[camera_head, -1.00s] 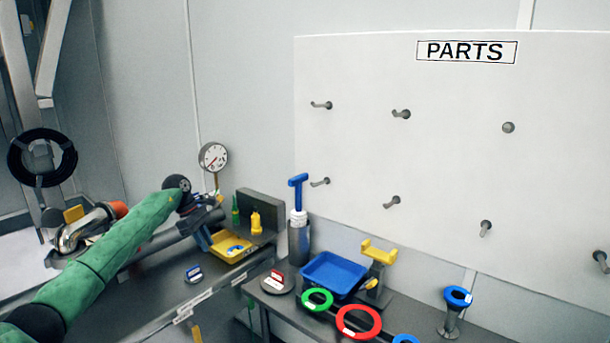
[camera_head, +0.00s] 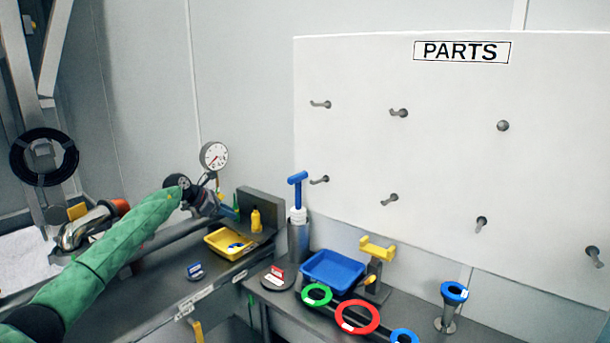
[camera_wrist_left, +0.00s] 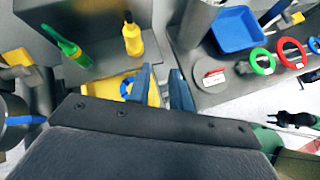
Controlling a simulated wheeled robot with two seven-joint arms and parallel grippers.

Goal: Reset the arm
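My left arm with its green sleeve comes in from the left in the head view. Its gripper (camera_head: 226,211) hangs over the back of the left bench, behind the yellow tray (camera_head: 211,243), and is partly hidden by the wrist. In the left wrist view the two blue fingers (camera_wrist_left: 163,88) stand apart with a narrow gap. Nothing shows between them. The yellow tray (camera_wrist_left: 100,90) lies below and behind them and holds a blue item. My right gripper is not in the head view.
A yellow bottle (camera_head: 256,219), a pressure gauge (camera_head: 213,156) and a grey block (camera_head: 268,204) stand close to the gripper. A blue-handled tool (camera_head: 298,181) rises from a grey cylinder (camera_head: 299,243). The right bench holds a blue tray (camera_head: 333,270) and coloured rings (camera_head: 357,317).

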